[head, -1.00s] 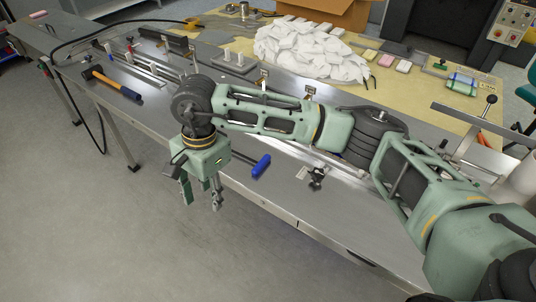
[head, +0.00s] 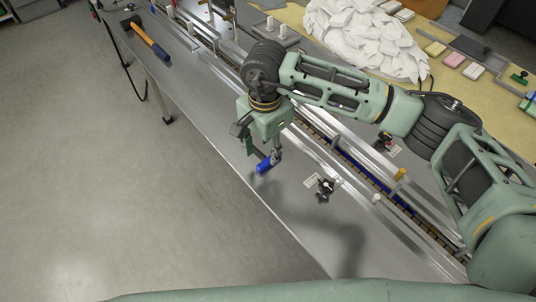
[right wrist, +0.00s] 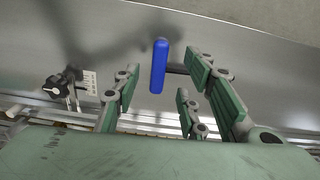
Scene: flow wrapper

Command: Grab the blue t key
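The blue T key (head: 263,167) lies on the metal table near its front edge, partly hidden by my right gripper (head: 262,155) in the head view. In the right wrist view, its blue handle (right wrist: 158,67) shows between the spread fingers of my right gripper (right wrist: 166,76), with a dark shaft running right behind a finger. The right gripper is open, points down and holds nothing. From these views I cannot tell whether a finger touches the key. My left gripper is not in view.
A black clamp knob (head: 326,187) with a white label stands right of the key; it also shows in the wrist view (right wrist: 57,86). Rails and a conveyor channel run behind. A hammer (head: 150,40) lies at the far left. The table front is otherwise clear.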

